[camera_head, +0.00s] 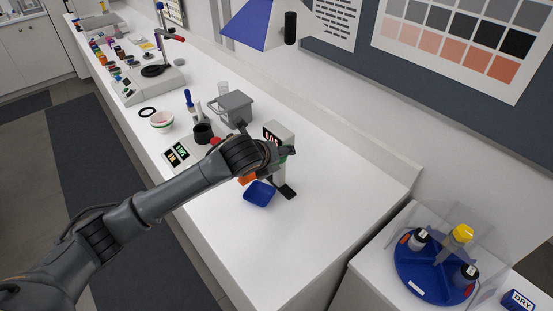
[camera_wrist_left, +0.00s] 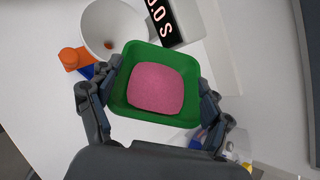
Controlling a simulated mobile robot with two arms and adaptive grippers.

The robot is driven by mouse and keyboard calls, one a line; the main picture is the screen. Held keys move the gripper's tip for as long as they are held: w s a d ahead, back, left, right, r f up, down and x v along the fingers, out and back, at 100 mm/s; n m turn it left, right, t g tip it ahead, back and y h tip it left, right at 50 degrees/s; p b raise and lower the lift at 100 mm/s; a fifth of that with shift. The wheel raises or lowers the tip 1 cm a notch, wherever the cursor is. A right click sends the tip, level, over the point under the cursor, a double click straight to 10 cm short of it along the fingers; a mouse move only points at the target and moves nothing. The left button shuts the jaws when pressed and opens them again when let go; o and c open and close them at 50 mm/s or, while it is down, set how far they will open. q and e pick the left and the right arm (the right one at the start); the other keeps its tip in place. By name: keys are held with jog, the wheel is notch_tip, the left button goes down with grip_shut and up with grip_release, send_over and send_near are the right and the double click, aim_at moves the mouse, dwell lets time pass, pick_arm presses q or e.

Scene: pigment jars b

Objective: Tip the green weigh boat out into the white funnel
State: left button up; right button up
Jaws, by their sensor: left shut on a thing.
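The green weigh boat (camera_wrist_left: 150,51) fills the middle of the left wrist view, with a mound of pink powder (camera_wrist_left: 156,89) in it. My left gripper (camera_wrist_left: 157,88) is shut on it, with one finger at each side. The boat looks about level. The white funnel (camera_wrist_left: 102,45) is just beyond the boat, at the upper left, its wide mouth partly cut off by the top edge. In the head view my left gripper (camera_head: 281,157) is in front of the small display stand and hides the funnel. My right gripper is not in view.
A display stand (camera_head: 278,133) is close to the left gripper; its lit digits show in the wrist view (camera_wrist_left: 161,17). A blue tray (camera_head: 260,194) and an orange item (camera_head: 247,180) are below. A grey box (camera_head: 235,107) stands behind. The counter's right end is clear.

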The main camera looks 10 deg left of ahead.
pick_arm(q)
jog(key=shift+w+a+r+n+g+h, duration=0.45)
jog(key=shift+a+r+n+g+h, duration=0.05)
jog(key=shift+a+r+h, duration=0.15)
jog(key=g+h, duration=0.1)
jog(key=w+a+r+n+g+h, duration=0.1)
jog(key=shift+w+a+r+n+g+h, duration=0.1)
jog(key=shift+a+r+n+g+h, duration=0.15)
jog(key=shift+n+g+h, duration=0.1)
jog(key=shift+w+r+h, duration=0.1)
jog(key=shift+h, duration=0.2)
jog(key=shift+w+a+n+g+h+b, duration=0.2)
jog(key=shift+a+n+g+h+b, duration=0.15)
jog(key=shift+g+h+b, duration=0.15)
jog(key=shift+w+a+n+g+h+b, duration=0.5)
jog(key=shift+h+b, duration=0.4)
jog(key=shift+b, duration=1.25)
jog(key=shift+w+a+n+g+h+b, duration=0.45)
jog(key=shift+h+b, duration=0.45)
jog(key=shift+b, duration=1.2)
jog(key=shift+w+a+n+g+h+b, duration=0.35)
jog(key=shift+a+n+g+h+b, duration=0.4)
jog(key=shift+b, duration=1.4)
jog(key=shift+d+t, duration=0.1)
jog(key=shift+t, duration=0.15)
